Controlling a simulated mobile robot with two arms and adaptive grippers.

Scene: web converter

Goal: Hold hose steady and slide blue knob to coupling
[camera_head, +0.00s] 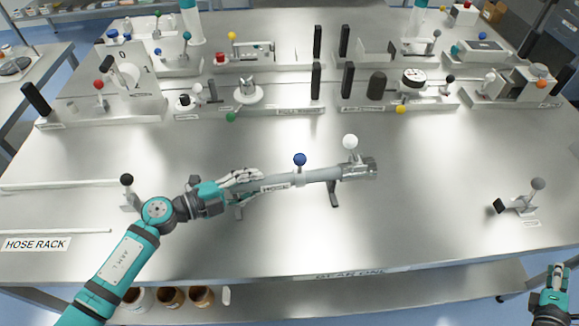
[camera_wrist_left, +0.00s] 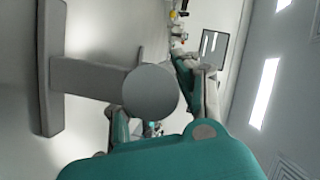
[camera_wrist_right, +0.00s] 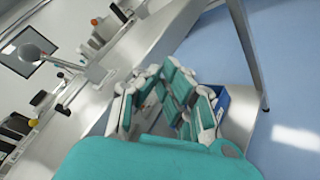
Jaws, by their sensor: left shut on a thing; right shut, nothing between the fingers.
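The grey hose (camera_head: 325,174) lies level above the middle of the table on dark stands. The blue knob (camera_head: 300,159) stands up from a collar around the hose, left of the coupling (camera_head: 360,168) at the right end. A white knob (camera_head: 350,142) stands up by the coupling. My left gripper (camera_head: 243,180) is shut on the hose near its left end, left of the blue knob. In the left wrist view the hose's round end (camera_wrist_left: 151,92) shows between the fingers. My right gripper (camera_head: 557,278) is shut and empty, off the table's front right corner.
A black-knobbed fixture (camera_head: 127,182) stands left, near my left arm. A grey-knobbed fixture (camera_head: 522,202) stands right. Rows of fixtures with coloured knobs fill the back of the table (camera_head: 430,240). Jars (camera_head: 172,297) sit on a shelf below.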

